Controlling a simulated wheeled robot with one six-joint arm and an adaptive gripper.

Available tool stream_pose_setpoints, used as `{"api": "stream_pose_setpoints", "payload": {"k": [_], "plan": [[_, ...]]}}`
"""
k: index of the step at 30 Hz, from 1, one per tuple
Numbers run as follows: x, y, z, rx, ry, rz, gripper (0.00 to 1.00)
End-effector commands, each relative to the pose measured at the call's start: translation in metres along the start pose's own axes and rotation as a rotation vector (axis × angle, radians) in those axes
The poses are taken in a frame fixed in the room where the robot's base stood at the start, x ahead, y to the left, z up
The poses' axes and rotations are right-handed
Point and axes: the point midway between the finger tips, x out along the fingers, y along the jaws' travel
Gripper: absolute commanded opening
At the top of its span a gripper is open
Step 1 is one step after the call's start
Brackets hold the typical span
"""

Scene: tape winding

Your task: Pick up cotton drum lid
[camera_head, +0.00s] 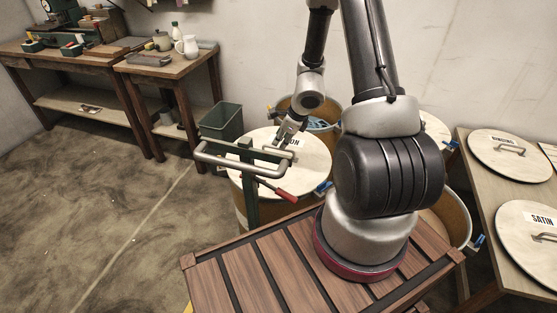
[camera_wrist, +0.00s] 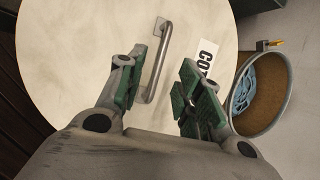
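The cotton drum lid (camera_head: 312,178) is a round pale wooden disc lying on a drum (camera_head: 239,202) just beyond my base. Its label shows only in part in both views, with "CO" readable in the wrist view. In the wrist view the lid (camera_wrist: 75,50) fills much of the picture, with a grey bar handle (camera_wrist: 160,62) across it. My gripper (camera_wrist: 163,72) is open and empty, its green-padded fingers on either side of the handle in that view. In the head view my gripper (camera_head: 284,138) is low over the lid. I cannot tell whether it touches.
An open drum with blue material (camera_head: 318,123) stands behind the lid; it also shows in the wrist view (camera_wrist: 262,85). A green bin (camera_head: 222,122) is to the left. A table at right holds a satin lid (camera_head: 520,225) and another lid (camera_head: 512,165). Floor at left is clear.

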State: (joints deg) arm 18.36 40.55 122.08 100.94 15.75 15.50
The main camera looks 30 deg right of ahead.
Motion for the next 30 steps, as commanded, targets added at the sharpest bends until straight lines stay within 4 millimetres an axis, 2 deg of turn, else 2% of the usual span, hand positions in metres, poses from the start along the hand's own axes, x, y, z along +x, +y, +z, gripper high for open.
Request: {"api": "stream_pose_setpoints", "payload": {"k": [8,15,19,25,30], "plan": [[0.030,0.000,-0.005,0.014,0.011,0.002,0.35],[0.066,-0.001,-0.009,0.011,0.009,0.002,0.35],[0.074,-0.001,-0.008,0.009,0.008,0.000,0.35],[0.074,-0.001,-0.008,0.009,0.008,0.000,0.35],[0.074,-0.001,-0.008,0.009,0.008,0.000,0.04]]}}
